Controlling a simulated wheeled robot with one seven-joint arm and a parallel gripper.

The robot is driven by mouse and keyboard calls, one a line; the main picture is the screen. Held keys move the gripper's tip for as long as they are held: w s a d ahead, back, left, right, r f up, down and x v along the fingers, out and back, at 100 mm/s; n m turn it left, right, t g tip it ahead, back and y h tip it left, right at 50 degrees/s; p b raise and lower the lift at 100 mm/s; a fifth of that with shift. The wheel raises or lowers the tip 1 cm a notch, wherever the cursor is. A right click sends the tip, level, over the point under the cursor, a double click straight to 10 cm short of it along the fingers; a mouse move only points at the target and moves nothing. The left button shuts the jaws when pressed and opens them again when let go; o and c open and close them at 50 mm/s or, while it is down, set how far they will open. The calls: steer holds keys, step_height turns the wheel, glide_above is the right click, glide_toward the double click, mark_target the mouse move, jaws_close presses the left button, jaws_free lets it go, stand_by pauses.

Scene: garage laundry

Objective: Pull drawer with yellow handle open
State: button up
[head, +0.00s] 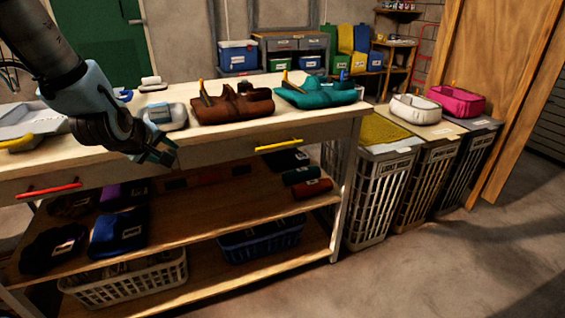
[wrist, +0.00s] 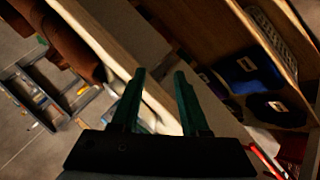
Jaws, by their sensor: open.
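The drawer with the yellow handle (head: 279,146) is in the right half of the workbench front in the head view. Its front panel (head: 222,152) looks flush with the bench. My gripper (head: 165,150) is in front of the bench edge, left of the yellow handle and apart from it. Its two green fingers (wrist: 160,100) show spread and empty in the wrist view. The yellow handle does not show in the wrist view. A second drawer with a red handle (head: 49,189) is at the left; this red handle also shows in the wrist view (wrist: 266,160).
On the benchtop are a brown folded garment (head: 232,106) and a teal one (head: 316,95). Below, the shelf (head: 190,215) holds dark folded clothes. Laundry hampers (head: 380,195) stand to the right. The floor in front at right is clear.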

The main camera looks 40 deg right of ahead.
steer(key=s+d+f+n+h+b, duration=0.1)
steer(key=s+d+f+h+b, duration=0.2)
steer(key=d, duration=0.4)
steer(key=s+d+f+n+h+b, duration=0.1)
steer(key=s+d+f+h+b, duration=0.15)
steer(key=d, duration=0.55)
steer(key=n+h+b, duration=0.2)
steer(key=h+b, duration=0.1)
steer(key=b, duration=0.1)
glide_toward(281, 146)
steer(key=shift+g, duration=0.3)
steer(key=x, duration=1)
steer(key=shift+w+d, duration=0.3)
steer(key=shift+w, duration=0.05)
jaws_close()
